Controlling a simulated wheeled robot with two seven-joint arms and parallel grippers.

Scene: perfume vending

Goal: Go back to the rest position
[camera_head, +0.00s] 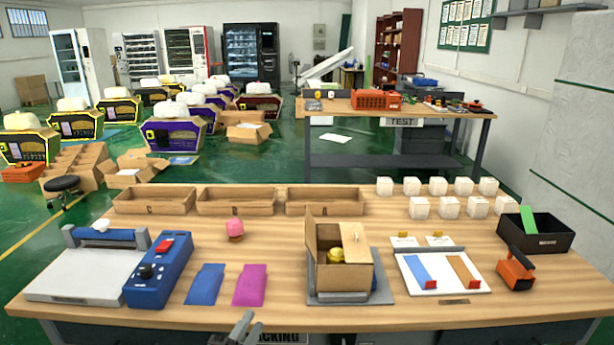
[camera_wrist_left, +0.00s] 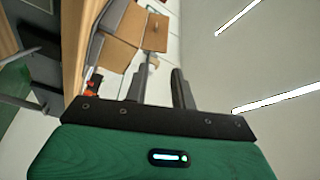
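My left gripper (camera_head: 246,326) shows at the bottom edge of the head view, in front of the table's front edge. In the left wrist view its two dark fingers (camera_wrist_left: 160,78) stand apart with nothing between them. My right gripper is in neither view. An open cardboard box (camera_head: 325,272) with a yellow item (camera_head: 336,254) inside stands on a grey base at the middle front of the wooden table (camera_head: 300,318). The box also shows beyond the fingers in the left wrist view (camera_wrist_left: 118,52), apart from them.
A blue control box (camera_head: 160,272), a blue sheet (camera_head: 206,284) and a pink sheet (camera_head: 250,285) lie on the left. A white board (camera_head: 420,280), an orange tool (camera_head: 516,270) and a black bin (camera_head: 550,238) are on the right. White cubes (camera_head: 438,186) stand behind.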

